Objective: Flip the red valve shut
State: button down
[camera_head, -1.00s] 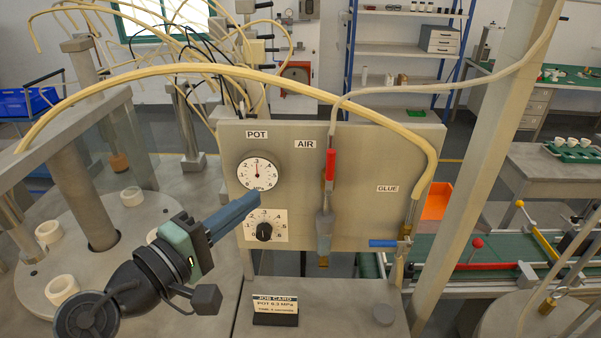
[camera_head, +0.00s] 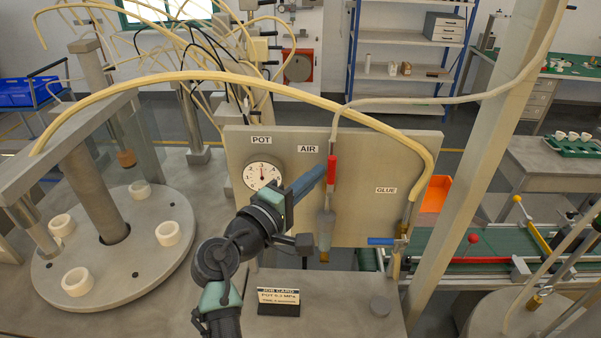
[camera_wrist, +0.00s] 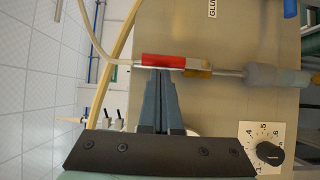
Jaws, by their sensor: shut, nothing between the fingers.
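In the wrist view the fingertips (camera_wrist: 159,73) are at the handle's edge. I cannot tell whether they touch it. The dial knob (camera_wrist: 270,153) is mostly hidden by my arm in the head view.
The POT gauge (camera_head: 262,173) is left of my fingers. A blue handle (camera_head: 382,241) sits under the GLUE label at right. A job card (camera_head: 279,301) stands on the bench below. A tan hose arches over the panel. A metal post (camera_head: 475,180) rises at right.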

dwell(0.4)
jog(key=shift+d+r+m, duration=0.1)
jog(key=shift+d+m, duration=0.1)
jog(key=shift+m, duration=0.1)
